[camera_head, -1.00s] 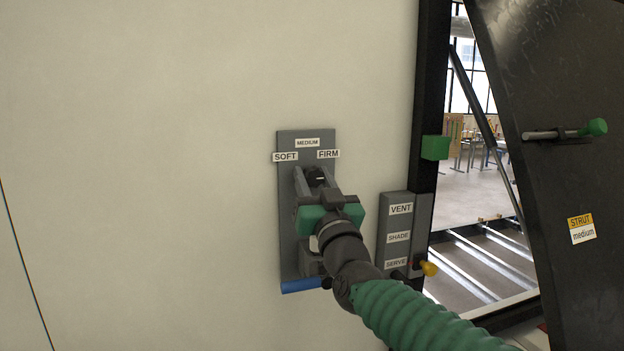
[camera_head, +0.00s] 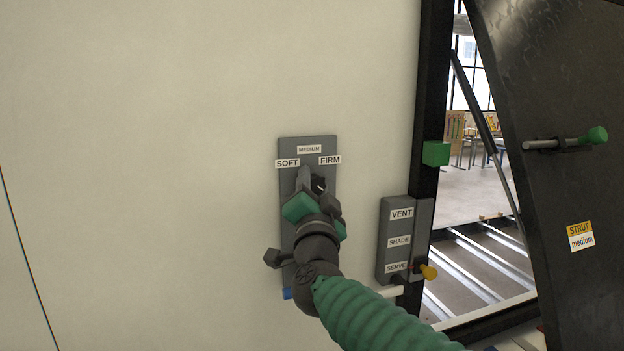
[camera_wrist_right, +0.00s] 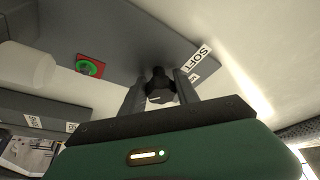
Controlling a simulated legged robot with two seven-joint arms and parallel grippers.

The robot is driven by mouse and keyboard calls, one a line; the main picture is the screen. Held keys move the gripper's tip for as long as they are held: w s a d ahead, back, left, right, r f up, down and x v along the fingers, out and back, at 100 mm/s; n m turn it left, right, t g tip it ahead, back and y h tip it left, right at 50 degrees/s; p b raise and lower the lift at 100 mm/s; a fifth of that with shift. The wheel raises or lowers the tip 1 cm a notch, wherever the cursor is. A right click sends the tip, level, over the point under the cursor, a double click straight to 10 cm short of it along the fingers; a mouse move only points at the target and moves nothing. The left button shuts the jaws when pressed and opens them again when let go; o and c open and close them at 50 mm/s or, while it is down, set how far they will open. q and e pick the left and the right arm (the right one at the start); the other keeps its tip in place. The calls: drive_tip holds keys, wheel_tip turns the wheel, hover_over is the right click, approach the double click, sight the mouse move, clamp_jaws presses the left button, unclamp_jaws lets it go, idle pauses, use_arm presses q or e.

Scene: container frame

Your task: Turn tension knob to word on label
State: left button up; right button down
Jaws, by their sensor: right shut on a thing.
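The grey tension panel (camera_head: 288,150) is on the pale wall, with the labels SOFT (camera_head: 287,163), MEDIUM (camera_head: 309,149) and FIRM (camera_head: 330,160) around its top. The dark tension knob (camera_head: 319,184) sits below them, partly hidden by my right gripper (camera_head: 312,182), which is shut on it. In the right wrist view the black knob (camera_wrist_right: 158,82) is between the two fingers, with the SOFT label to its right. The gripper is tilted in the head view. A card on the dark flap (camera_head: 581,236) reads STRUT, medium. My left gripper is out of view.
A green block (camera_head: 436,153) is on the black frame. A blue part (camera_head: 287,293) shows below the tension panel.

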drive_tip(key=m+g+h+p, duration=0.1)
drive_tip(key=m, duration=0.2)
drive_tip(key=shift+r+m+h+p, duration=0.1)
drive_tip(key=shift+m+h+p, duration=0.2)
drive_tip(key=shift+m+p, duration=0.1)
drive_tip(key=shift+m, duration=0.4)
drive_tip(key=c, duration=1.2)
unclamp_jaws()
drive_tip(key=shift+o, duration=1.3)
drive_tip(key=shift+s+d, duration=0.2)
drive_tip(key=shift+d, duration=0.05)
